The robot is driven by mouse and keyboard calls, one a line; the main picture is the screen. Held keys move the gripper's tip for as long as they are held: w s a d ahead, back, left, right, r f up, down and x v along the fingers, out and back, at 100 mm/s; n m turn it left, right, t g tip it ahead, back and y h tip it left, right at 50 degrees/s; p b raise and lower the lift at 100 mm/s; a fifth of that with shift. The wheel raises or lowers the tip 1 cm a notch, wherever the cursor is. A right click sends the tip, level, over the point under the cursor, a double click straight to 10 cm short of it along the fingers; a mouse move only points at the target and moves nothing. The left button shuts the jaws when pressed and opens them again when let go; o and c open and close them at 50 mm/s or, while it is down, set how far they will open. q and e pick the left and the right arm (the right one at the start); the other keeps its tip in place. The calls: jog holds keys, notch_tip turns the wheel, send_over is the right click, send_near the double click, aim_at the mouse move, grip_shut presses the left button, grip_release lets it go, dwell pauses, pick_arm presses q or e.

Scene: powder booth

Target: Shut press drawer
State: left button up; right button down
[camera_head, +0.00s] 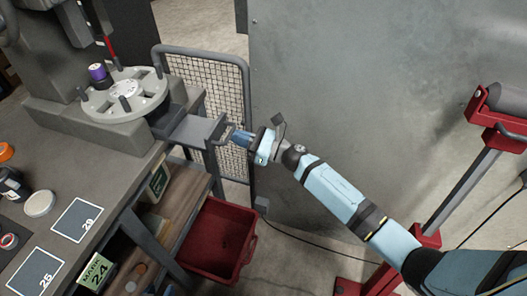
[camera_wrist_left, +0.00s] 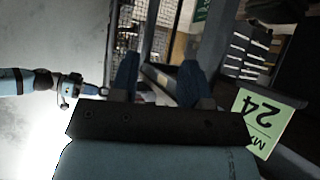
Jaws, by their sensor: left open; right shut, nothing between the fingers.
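The press drawer (camera_head: 192,130) is a grey drawer sticking out to the right from the press base (camera_head: 100,128) in the head view. A bracket-like handle (camera_head: 219,134) is at its outer end. My right gripper (camera_head: 240,137) is shut and empty, its blue fingertips at the handle; I cannot tell whether they touch. The right gripper also shows in the left wrist view (camera_wrist_left: 91,90). My left gripper (camera_wrist_left: 158,76) is open in the left wrist view, with nothing seen between its fingers; it does not show in the head view.
A wire mesh panel (camera_head: 207,72) stands behind the drawer. A red bin (camera_head: 217,240) sits below it. The workbench (camera_head: 45,150) carries jars and numbered cards. A green card marked 24 (camera_head: 96,271) also shows in the left wrist view (camera_wrist_left: 262,118). A red stand (camera_head: 463,170) is at right.

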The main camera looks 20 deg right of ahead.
jog(key=b, duration=0.5)
send_near(176, 120)
jog(key=b+x, duration=0.1)
jog(key=x, duration=0.1)
jog(key=b+x, duration=0.3)
jog(key=x, duration=0.1)
jog(key=shift+w+a+f, duration=0.25)
jog(key=shift+a+f, duration=0.1)
jog(key=shift+w+a+b, duration=0.15)
jog(key=shift+a+b, duration=0.15)
jog(key=shift+b, duration=0.05)
jog(key=shift+r, duration=0.2)
pick_arm(q)
jog(key=shift+t, duration=0.3)
jog(key=shift+w+d+f, duration=0.2)
jog(key=shift+d+f, duration=0.05)
jog(key=shift+f, duration=0.45)
jog(key=shift+w+d+f, duration=0.15)
jog(key=shift+d+f, duration=0.1)
jog(key=shift+f, duration=0.4)
jog(key=shift+w+d+f, duration=0.2)
jog(key=shift+d+f, duration=0.05)
jog(key=shift+f, duration=0.45)
pick_arm(e)
jog(key=shift+r, duration=0.25)
pick_arm(q)
jog(key=shift+f, duration=0.1)
